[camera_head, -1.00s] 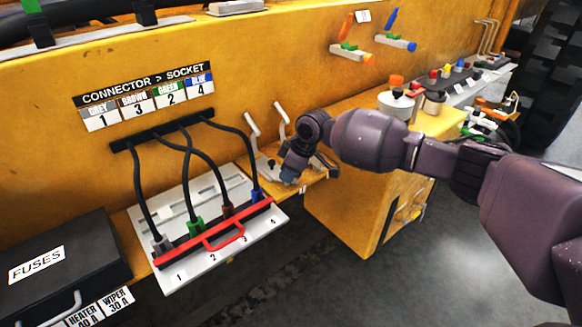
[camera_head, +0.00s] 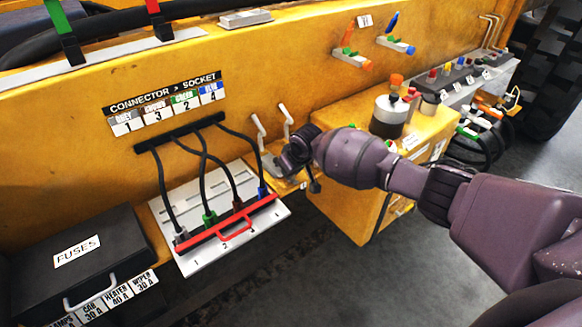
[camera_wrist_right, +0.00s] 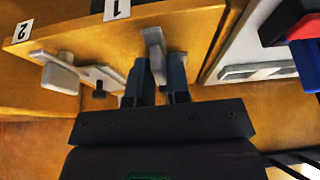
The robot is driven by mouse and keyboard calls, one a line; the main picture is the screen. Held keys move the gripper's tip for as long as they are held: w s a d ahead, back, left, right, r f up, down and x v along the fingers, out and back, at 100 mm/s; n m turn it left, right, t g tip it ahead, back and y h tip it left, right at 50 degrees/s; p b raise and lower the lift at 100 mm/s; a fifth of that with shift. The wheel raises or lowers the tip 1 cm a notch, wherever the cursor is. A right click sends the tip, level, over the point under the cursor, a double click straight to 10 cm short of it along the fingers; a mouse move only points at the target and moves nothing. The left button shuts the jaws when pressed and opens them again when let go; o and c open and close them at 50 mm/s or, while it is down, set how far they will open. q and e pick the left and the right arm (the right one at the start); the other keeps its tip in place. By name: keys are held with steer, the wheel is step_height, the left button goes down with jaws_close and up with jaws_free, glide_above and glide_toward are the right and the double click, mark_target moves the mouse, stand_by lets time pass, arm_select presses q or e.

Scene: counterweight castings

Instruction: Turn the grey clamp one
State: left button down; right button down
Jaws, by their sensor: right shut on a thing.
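The grey clamp one (camera_wrist_right: 153,40) is a flat grey lever under the label 1 (camera_wrist_right: 117,9) in the right wrist view. My right gripper (camera_wrist_right: 161,68) is shut on it, with one dark finger on each side. In the head view my right gripper (camera_head: 292,160) is at the yellow ledge beside two pale upright levers (camera_head: 258,128); its fingertips and the held part are hidden there. A second grey clamp (camera_wrist_right: 62,78) near the label 2 (camera_wrist_right: 24,31) stands to the left in the wrist view, apart from the gripper. My left gripper is not in view.
A white socket board (camera_head: 183,262) with plugged cables and a red bar (camera_head: 195,238) lies left of the gripper. A black fuse box (camera_head: 110,257) sits further left. A yellow block (camera_head: 345,205) stands close on the right, under my right arm.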

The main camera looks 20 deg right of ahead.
stand_by(0.4)
steer(key=c, duration=1.2)
jaws_free()
steer(key=shift+r, duration=0.1)
steer(key=v, duration=1)
steer(key=shift+s+r+p, duration=0.25)
steer(key=shift+p, duration=0.2)
